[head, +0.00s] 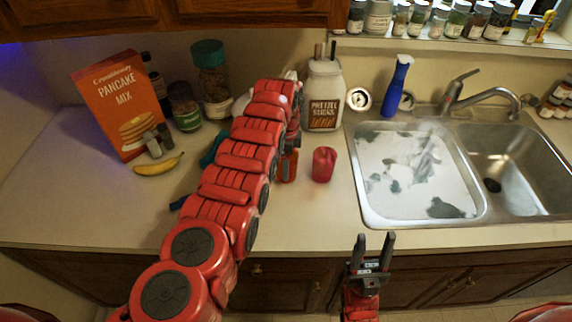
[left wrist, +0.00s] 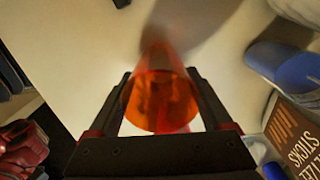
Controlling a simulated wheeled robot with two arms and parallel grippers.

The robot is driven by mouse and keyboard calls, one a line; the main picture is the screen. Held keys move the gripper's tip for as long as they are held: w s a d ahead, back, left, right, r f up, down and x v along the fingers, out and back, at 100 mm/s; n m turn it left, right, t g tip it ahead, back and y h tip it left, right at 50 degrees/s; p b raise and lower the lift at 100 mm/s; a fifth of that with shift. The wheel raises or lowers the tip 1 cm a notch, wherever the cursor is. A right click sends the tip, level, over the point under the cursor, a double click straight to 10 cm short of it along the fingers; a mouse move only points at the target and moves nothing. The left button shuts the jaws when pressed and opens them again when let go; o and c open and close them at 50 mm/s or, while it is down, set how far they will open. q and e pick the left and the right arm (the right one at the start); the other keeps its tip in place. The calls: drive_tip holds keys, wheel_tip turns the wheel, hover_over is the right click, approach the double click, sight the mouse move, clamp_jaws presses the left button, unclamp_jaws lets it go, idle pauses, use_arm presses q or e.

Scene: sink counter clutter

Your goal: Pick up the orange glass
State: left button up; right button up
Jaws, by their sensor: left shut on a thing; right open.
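The orange glass (left wrist: 160,98) is see-through and sits between the two fingers of my left gripper (left wrist: 159,76), which is shut on it. In the head view the orange glass (head: 288,166) shows only in part, just right of my left arm, which hides the rest and most of the gripper. I cannot tell whether the glass touches the counter. My right gripper (head: 374,244) is open and empty, in front of the counter's front edge, below the sink.
A red cup (head: 324,164) stands close to the right of the glass. A pancake mix box (head: 119,104) and a banana (head: 158,164) are at left. The sink (head: 360,206) is at right.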

use_arm(q)
drive_tip(key=r, duration=0.3)
drive_tip(key=shift+s+d+b, duration=0.2)
drive_tip(key=shift+d+b, duration=0.15)
drive_tip(key=s+d+r+p, duration=0.1)
drive_tip(key=s+d+p, duration=0.2)
drive_tip(key=s+d, duration=0.7)
drive_tip(key=shift+s+d+r, duration=0.15)
drive_tip(key=shift+s+d, duration=0.05)
drive_tip(key=shift+s, duration=0.4)
idle(0.3)
